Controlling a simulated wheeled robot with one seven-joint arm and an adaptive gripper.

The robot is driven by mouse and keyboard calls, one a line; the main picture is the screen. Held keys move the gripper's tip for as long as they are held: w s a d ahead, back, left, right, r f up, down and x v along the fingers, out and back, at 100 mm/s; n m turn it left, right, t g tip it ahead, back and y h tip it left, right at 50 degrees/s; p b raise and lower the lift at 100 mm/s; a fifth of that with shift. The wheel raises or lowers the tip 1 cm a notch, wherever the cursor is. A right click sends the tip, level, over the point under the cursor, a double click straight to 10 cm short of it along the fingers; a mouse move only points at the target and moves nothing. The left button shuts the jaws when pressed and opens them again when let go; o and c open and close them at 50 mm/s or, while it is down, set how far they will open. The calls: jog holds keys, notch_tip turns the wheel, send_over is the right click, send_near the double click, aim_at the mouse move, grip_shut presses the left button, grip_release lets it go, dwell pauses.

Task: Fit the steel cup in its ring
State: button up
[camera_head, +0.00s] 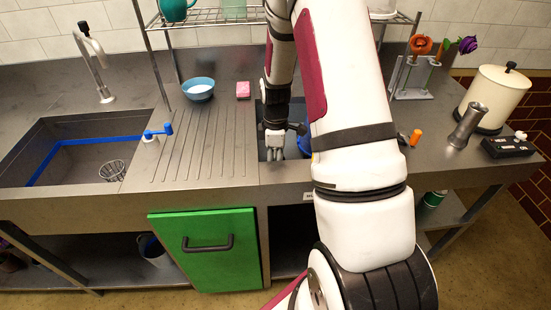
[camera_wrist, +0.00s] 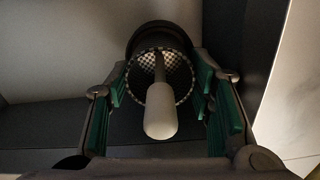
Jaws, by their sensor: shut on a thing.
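My gripper (camera_head: 274,150) is over the small basin in the counter, left of my white arm, fingers pointing down. In the wrist view, my gripper (camera_wrist: 160,86) has green-padded fingers on both sides of the steel cup (camera_wrist: 186,78), and is shut on it. The cup has a round rim, a checkered, holed-looking inside and a central stem with a pale rounded knob toward the camera. A dark round collar (camera_wrist: 158,32) shows just beyond the cup; I cannot tell whether it is the ring or whether they touch. In the head view the cup is hidden.
The ribbed drainboard (camera_head: 205,140) is clear.

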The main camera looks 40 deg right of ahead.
jog(key=shift+f, duration=0.1)
jog(key=o, duration=1.2)
jog(key=shift+o, duration=0.2)
jog(key=shift+s, duration=0.1)
